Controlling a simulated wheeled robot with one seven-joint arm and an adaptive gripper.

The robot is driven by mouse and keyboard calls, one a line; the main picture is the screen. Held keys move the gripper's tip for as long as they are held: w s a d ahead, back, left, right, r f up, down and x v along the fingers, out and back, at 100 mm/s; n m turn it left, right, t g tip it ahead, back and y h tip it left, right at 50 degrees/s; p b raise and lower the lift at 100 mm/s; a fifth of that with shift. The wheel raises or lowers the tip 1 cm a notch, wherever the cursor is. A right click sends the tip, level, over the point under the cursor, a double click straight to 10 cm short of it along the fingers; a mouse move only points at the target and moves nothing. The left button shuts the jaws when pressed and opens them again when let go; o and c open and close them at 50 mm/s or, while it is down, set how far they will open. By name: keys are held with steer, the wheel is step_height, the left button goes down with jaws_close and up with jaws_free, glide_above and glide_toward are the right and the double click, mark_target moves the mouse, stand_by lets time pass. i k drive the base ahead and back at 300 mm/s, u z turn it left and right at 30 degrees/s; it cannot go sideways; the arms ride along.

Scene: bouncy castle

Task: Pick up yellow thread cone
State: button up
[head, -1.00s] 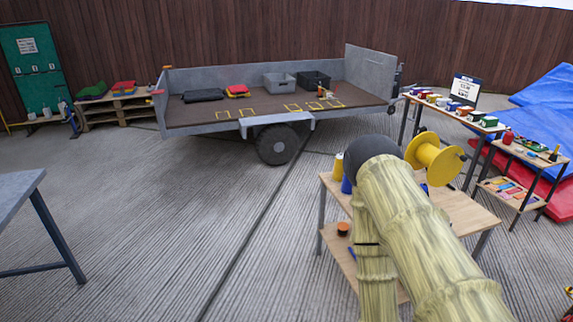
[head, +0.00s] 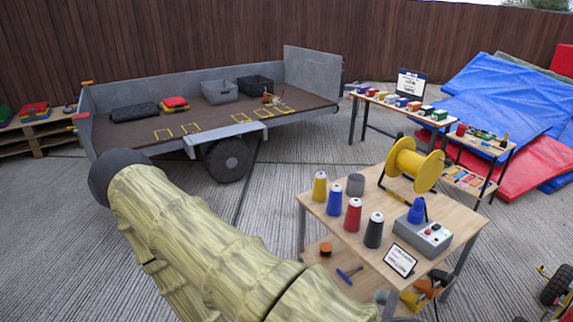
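The yellow thread cone (head: 319,186) stands upright on the wooden table (head: 396,199), near its left edge. In a row from it toward the front stand a blue cone (head: 334,198), a red cone (head: 353,214) and a dark grey cone (head: 374,232). Nothing hides the yellow cone. My arm crosses the lower left of the head view, with its sleeve to the left and in front of the table, apart from the cone. My gripper's fingers do not show.
A flatbed trailer (head: 203,118) stands behind left. Another display table (head: 398,107) stands behind right.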

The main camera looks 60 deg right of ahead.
mark_target(319, 196)
steer(key=z, duration=0.3)
steer(key=i, duration=0.9)
steer(key=z, duration=0.7)
